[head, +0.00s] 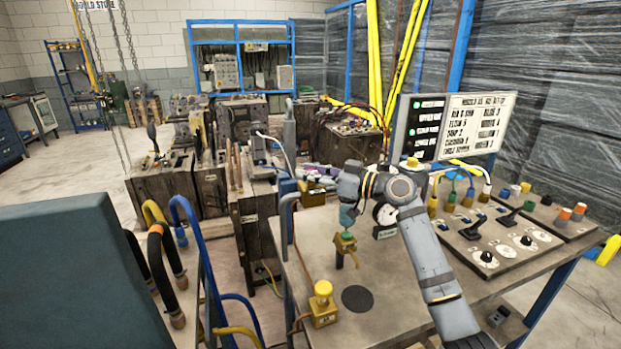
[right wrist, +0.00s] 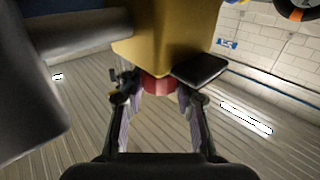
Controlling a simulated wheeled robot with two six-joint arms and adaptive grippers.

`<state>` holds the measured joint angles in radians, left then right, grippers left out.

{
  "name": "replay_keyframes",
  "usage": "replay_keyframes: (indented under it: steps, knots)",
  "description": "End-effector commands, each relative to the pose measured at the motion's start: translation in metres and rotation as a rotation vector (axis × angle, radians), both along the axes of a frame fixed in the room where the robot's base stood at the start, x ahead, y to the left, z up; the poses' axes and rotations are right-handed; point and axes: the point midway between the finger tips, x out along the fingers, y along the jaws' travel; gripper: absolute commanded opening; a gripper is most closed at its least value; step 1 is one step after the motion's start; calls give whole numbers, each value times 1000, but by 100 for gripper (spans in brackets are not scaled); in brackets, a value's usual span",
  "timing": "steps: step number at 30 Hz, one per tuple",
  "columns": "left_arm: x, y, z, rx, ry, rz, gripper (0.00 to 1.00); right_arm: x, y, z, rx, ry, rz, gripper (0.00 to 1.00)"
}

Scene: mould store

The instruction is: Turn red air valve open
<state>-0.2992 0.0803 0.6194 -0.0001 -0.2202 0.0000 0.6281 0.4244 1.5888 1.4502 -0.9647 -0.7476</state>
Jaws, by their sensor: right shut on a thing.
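In the right wrist view a red part (right wrist: 158,86), which looks like the valve's handle, sits against a yellow block (right wrist: 168,40). My right gripper (right wrist: 160,98) is shut on this red part, one finger on each side. A black flat piece (right wrist: 200,69) sticks out beside the block. In the head view my right gripper (head: 322,173) reaches left over the bench beside a yellow block (head: 312,198). The red part is hidden there, so how far it is turned cannot be told. My left gripper is not in view.
The bench top (head: 400,285) carries a yellow fitting with a green top (head: 345,245), a yellow button box (head: 323,305), a dial gauge (head: 385,214) and a lever panel (head: 480,235). A display board (head: 455,128) stands behind. Hoses (head: 185,225) rise at the left.

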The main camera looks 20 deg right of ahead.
Motion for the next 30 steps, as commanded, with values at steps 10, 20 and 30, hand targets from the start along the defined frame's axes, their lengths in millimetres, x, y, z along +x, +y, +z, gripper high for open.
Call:
replay_keyframes:
  steps: [10,20,30]
  knots:
    - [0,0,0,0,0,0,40,0,0,-3,-3,6,-1,0]
    - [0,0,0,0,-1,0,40,0,0,-4,-3,6,-1,0]
    - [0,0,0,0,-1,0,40,0,0,-4,-3,7,-1,35]
